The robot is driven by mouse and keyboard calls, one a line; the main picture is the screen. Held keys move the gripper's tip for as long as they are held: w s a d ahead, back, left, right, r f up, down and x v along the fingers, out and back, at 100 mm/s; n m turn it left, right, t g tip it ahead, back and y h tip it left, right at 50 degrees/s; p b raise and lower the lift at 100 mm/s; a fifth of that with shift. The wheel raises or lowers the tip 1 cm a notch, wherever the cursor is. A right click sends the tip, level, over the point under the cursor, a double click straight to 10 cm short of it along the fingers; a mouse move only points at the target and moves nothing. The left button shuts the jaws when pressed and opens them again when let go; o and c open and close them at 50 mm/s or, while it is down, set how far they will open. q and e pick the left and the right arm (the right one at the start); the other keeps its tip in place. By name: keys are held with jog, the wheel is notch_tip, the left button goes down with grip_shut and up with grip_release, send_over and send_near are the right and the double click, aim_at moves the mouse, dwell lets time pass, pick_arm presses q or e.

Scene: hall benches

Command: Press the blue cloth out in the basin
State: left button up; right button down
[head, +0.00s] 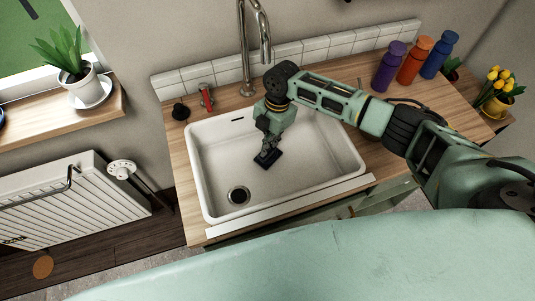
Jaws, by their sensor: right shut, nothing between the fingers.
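The white basin (210,160) is set in the wooden counter, with a round drain (238,195) in its floor. My right gripper (268,150) reaches down into the basin from above. It is shut with nothing between its fingers. My left gripper is out of view.
A tall metal tap (245,55) stands behind the basin. Purple (389,66), orange (414,59) and blue (439,54) bottles stand at the back right. A red-handled item (206,98) and a black knob (180,111) sit at the basin's back left.

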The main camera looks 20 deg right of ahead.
aim_at(269, 151)
jog(key=shift+f+b, duration=0.55)
jog(key=shift+f, duration=0.2)
dwell(0.8)
jog(key=shift+s+f, duration=0.25)
jog(key=shift+s, duration=0.05)
dwell(1.1)
jog(key=shift+a+p+v, duration=0.2)
jog(key=shift+p+v, duration=0.95)
jog(key=shift+v, duration=0.05)
jog(key=shift+a+p+v, duration=0.15)
jog(key=shift+p+v, duration=0.5)
jog(key=shift+v, duration=0.2)
jog(key=shift+a+p+v, duration=0.15)
jog(key=shift+p+v, duration=0.5)
jog(key=shift+v, duration=0.15)
jog(key=shift+r, duration=0.1)
